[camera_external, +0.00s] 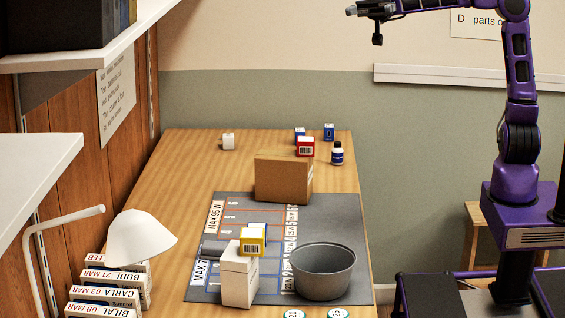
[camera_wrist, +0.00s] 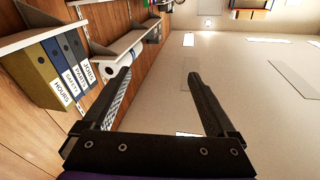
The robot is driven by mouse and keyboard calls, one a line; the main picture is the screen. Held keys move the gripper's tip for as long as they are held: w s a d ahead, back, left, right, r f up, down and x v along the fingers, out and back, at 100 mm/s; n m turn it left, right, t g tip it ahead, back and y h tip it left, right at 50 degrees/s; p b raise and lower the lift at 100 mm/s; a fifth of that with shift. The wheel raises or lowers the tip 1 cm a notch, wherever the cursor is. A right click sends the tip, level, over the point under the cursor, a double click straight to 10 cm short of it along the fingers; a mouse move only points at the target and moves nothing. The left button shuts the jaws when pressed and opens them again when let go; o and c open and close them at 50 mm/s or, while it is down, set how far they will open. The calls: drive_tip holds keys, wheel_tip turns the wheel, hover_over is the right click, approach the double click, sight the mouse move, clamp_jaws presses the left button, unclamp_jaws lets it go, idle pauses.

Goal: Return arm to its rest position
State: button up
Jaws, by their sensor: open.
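My gripper (camera_external: 354,10) is raised high above the table at the top of the external view, at the end of my purple arm stretched to the left. In the wrist view my gripper (camera_wrist: 160,90) shows two dark fingers standing wide apart with nothing between them. It touches nothing. The wrist view looks sideways at the wall and shelves.
The wooden table (camera_external: 190,150) bears a grey mat (camera_external: 340,215) with a brown box (camera_external: 283,180), a grey bucket (camera_external: 322,272), a white box (camera_external: 239,275) and a yellow box (camera_external: 252,240). A lamp (camera_external: 140,238) and shelves line the left. Binders (camera_wrist: 50,75) stand on a shelf.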

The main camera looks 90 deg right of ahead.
drive_tip(key=s+d+f+m+h, duration=0.4)
drive_tip(key=s+f+h, duration=0.2)
drive_tip(key=f, duration=0.3)
drive_tip(key=s+d+f+m+t+h, duration=0.1)
drive_tip(key=s+d+f+m+h, duration=0.3)
drive_tip(key=f, duration=0.5)
drive_tip(key=s+d+f+m+h, duration=0.4)
drive_tip(key=s+f+m+h, duration=0.1)
drive_tip(key=s+f+h, duration=0.3)
drive_tip(key=shift+s+d+f+m+t+h, duration=0.3)
drive_tip(key=shift+s+d+f+m, duration=0.15)
drive_tip(key=shift+f, duration=0.4)
drive_tip(key=shift+o, duration=0.4)
drive_tip(key=shift+a, duration=0.15)
